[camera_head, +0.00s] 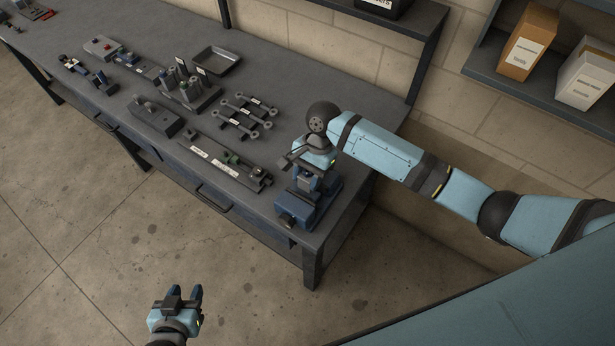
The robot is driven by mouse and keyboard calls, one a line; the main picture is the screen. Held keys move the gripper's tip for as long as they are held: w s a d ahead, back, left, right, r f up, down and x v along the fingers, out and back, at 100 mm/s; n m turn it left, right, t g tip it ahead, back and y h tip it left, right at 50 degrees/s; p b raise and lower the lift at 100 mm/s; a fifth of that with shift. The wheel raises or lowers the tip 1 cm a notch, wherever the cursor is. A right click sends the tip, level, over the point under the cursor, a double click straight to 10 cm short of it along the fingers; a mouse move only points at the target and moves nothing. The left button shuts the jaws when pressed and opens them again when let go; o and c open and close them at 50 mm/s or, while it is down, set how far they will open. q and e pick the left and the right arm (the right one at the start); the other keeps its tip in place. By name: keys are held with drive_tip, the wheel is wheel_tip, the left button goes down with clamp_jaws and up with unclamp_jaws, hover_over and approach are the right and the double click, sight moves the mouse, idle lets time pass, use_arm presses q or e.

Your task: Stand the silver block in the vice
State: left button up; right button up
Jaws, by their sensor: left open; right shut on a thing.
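The blue vice (294,209) stands at the near right corner of the bench. My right gripper (306,181) points down directly over the vice, its fingers close to the vice's top. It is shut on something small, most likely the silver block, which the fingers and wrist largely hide. I cannot tell whether the block touches the vice or sits between its jaws. My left gripper (184,295) is open and empty, over the floor in front of the bench, well away from the vice.
The bench (285,85) holds a long rail fixture (228,160) left of the vice, several link-shaped parts (245,112), a dark block (155,117), a holder with cylinders (188,88) and a tray (215,61). A shelf with boxes (528,42) is at upper right.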

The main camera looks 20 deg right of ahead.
drive_tip(key=o, duration=1.1)
drive_tip(key=shift+o, duration=0.2)
drive_tip(key=v, duration=0.2)
drive_tip(key=shift+w+r, duration=0.1)
drive_tip(key=shift+r, duration=0.1)
use_arm(q)
drive_tip(key=shift+w+a+f+b, duration=0.1)
drive_tip(key=shift+a+f+b, duration=0.15)
drive_tip(key=shift+f+b, duration=0.2)
drive_tip(key=shift+w+a+f+b, duration=0.1)
drive_tip(key=shift+a+f+b, duration=0.1)
drive_tip(key=shift+f+b, duration=0.25)
use_arm(e)
drive_tip(key=v, duration=1.1)
drive_tip(key=shift+d, duration=0.15)
